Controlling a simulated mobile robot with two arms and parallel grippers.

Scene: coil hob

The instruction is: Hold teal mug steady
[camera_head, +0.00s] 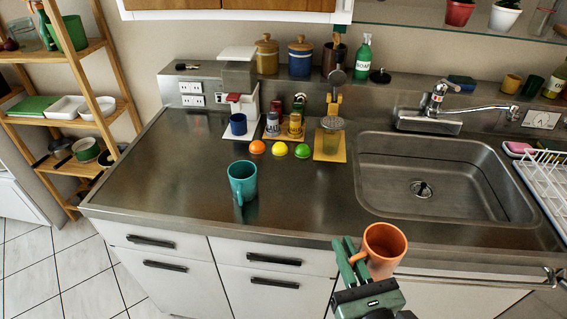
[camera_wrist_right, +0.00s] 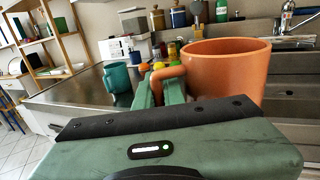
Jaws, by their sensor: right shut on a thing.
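The teal mug (camera_head: 242,181) stands upright on the steel counter, left of the sink, with its handle toward the front edge. It also shows in the right wrist view (camera_wrist_right: 117,78), beyond the gripper on the left. My right gripper (camera_head: 352,262) is shut on the handle of an orange mug (camera_head: 385,250), held upright in front of the counter's front edge. In the right wrist view the orange mug (camera_wrist_right: 222,70) is large and close, and its handle lies at the fingers (camera_wrist_right: 162,85). The right gripper is well apart from the teal mug. My left gripper is not in view.
The counter (camera_head: 160,190) is clear left of the teal mug. Behind it are an orange (camera_head: 257,147), a lemon (camera_head: 280,148), a lime (camera_head: 302,151) and a coffee machine with a blue mug (camera_head: 238,125). The sink (camera_head: 440,180) and dish rack (camera_head: 547,180) are right.

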